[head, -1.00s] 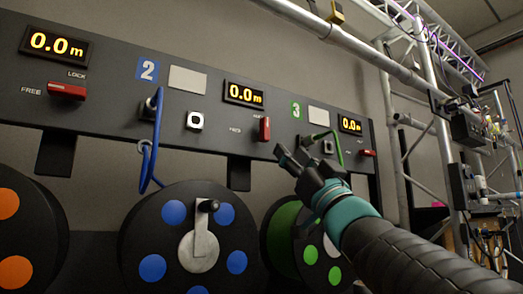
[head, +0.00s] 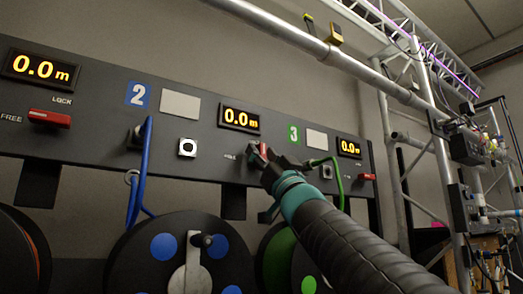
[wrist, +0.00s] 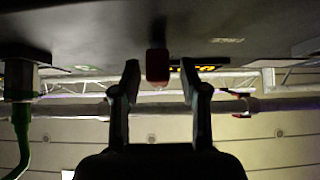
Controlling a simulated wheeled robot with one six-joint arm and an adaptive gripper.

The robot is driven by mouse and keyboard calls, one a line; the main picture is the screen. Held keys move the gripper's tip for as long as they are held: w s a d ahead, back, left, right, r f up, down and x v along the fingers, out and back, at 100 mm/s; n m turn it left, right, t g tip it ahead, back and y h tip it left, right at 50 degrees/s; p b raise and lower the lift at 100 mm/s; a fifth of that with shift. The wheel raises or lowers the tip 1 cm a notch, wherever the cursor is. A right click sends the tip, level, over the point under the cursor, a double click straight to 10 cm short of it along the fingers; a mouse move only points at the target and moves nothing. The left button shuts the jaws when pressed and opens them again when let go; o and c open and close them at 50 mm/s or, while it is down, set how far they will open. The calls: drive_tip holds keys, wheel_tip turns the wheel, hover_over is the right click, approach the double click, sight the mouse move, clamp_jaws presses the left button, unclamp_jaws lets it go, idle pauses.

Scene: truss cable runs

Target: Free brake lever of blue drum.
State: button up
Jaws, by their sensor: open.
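The blue drum (head: 160,275) hangs below the number 2 section of the dark panel, with blue discs on its face. Its red brake lever (head: 263,150) is on the panel below the 0.0 m display and stands upright, partly covered by my gripper. My gripper (head: 268,166) is open at the lever. In the wrist view, the red lever (wrist: 157,65) lies between the tips of my open fingers (wrist: 159,82), with a gap on both sides. I cannot tell whether the fingers reach fully around it.
A red lever (head: 49,118) at the left lies sideways near the word FREE. Another red lever (head: 367,177) is at the right. A blue cable (head: 143,175) and a green cable (head: 339,185) hang from the panel. Truss frames (head: 410,120) stand at the right.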

drive_tip(key=shift+w+a+r, duration=0.15)
drive_tip(key=shift+w+r, duration=0.15)
clamp_jaws()
